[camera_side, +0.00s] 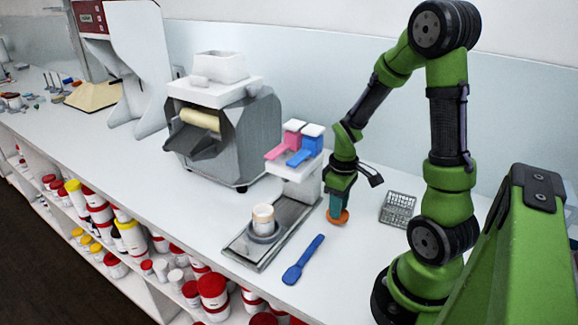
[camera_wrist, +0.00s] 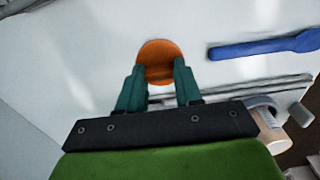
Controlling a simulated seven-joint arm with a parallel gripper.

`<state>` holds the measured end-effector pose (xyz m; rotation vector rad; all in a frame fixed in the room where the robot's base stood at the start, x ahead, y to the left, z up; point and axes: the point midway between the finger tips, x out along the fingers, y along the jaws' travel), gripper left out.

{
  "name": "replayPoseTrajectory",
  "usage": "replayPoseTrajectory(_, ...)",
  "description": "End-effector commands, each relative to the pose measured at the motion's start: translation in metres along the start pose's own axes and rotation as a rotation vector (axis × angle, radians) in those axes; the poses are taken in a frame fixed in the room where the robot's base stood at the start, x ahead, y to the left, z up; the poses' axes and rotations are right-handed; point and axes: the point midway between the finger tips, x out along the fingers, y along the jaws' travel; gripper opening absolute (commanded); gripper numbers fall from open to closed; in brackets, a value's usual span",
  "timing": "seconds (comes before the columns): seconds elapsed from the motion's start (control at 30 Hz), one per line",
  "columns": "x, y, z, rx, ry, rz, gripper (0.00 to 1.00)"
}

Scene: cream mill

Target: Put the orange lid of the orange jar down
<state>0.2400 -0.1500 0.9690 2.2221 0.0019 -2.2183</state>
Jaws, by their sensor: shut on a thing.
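The orange lid (camera_side: 338,217) is a flat disc at the tip of my gripper (camera_side: 339,208), low over the white bench, right of the metal tray. Whether it touches the bench I cannot tell. In the wrist view the lid (camera_wrist: 160,60) sits between the two teal fingers of my gripper (camera_wrist: 160,82), which are shut on it. The jar (camera_side: 263,218), open and pale with a light brown rim, stands upright in a grey ring on the tray. It also shows partly in the wrist view (camera_wrist: 270,130), cut by my gripper body.
The metal tray (camera_side: 240,248) lies under a stand with a pink and a blue lever (camera_side: 306,145). A blue spatula (camera_side: 304,260) lies in front of my gripper. A wire basket (camera_side: 397,209) stands to the right. A grey roller mill (camera_side: 225,130) is behind. Bench around the lid is clear.

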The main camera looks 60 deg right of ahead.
Motion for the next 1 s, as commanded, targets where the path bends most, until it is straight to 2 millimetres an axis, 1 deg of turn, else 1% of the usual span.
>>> replayPoseTrajectory(0.03,0.009,0.0,0.001,0.0,-0.005,-0.003,0.06)
replayPoseTrajectory(0.13,0.019,0.0,0.001,0.001,-0.003,-0.002,0.06)
replayPoseTrajectory(0.53,0.024,0.0,0.001,0.001,-0.002,-0.001,0.06)
replayPoseTrajectory(0.57,0.024,0.0,0.0,0.001,-0.001,-0.001,0.36)
replayPoseTrajectory(0.7,0.024,0.0,0.0,0.001,-0.001,0.0,0.57)
replayPoseTrajectory(0.73,0.024,0.0,0.0,0.001,-0.001,0.0,0.6)
replayPoseTrajectory(1.0,0.023,0.0,0.0,0.001,0.0,0.0,0.6)
